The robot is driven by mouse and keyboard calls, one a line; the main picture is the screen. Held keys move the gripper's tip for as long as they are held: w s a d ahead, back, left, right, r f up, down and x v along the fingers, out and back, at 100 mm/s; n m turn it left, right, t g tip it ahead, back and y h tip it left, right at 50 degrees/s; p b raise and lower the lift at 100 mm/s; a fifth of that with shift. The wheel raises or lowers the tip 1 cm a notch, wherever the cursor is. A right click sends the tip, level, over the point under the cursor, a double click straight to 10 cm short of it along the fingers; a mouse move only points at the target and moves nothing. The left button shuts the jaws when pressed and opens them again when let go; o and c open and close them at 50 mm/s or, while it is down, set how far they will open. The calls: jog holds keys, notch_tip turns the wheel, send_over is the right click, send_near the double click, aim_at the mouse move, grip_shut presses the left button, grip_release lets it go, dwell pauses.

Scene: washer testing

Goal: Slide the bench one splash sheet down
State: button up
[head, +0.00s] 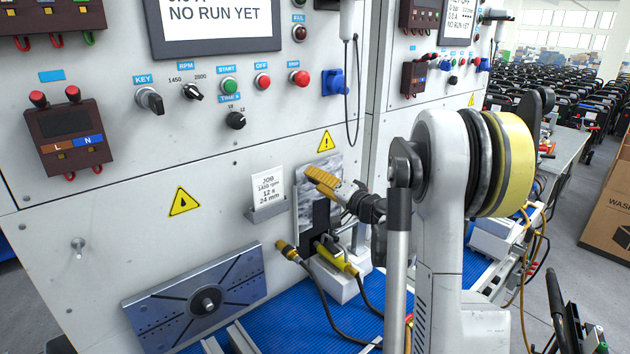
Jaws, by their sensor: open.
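A pale, streaky sheet (305,212) stands upright against the lower white panel of the near bench, right of the job card. It looks like the splash sheet; my gripper hides part of it. A dark opening or block shows at its lower middle. My gripper (322,184), with yellow ribbed fingers, is open in front of the sheet's upper part, pointing left toward the panel. I cannot tell whether the fingers touch the sheet. Nothing is seen held between them.
A job card (270,190) sits in a holder left of the sheet. Below are a yellow-tipped cable (288,250), a yellow connector (338,258) on a white block, and a slotted grey plate (195,303). Blue matting (300,318) covers the bench top. A black cord (353,95) hangs above right.

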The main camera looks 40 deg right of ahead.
aim_at(307, 210)
jog(key=shift+w, duration=0.35)
grip_shut()
notch_tip(307, 210, down, 13)
jog(key=b, duration=0.9)
jog(key=shift+r+b, duration=0.2)
jog(key=shift+b, duration=0.2)
jog(key=shift+s+a+r, duration=0.1)
jog(key=shift+a, duration=0.05)
grip_release()
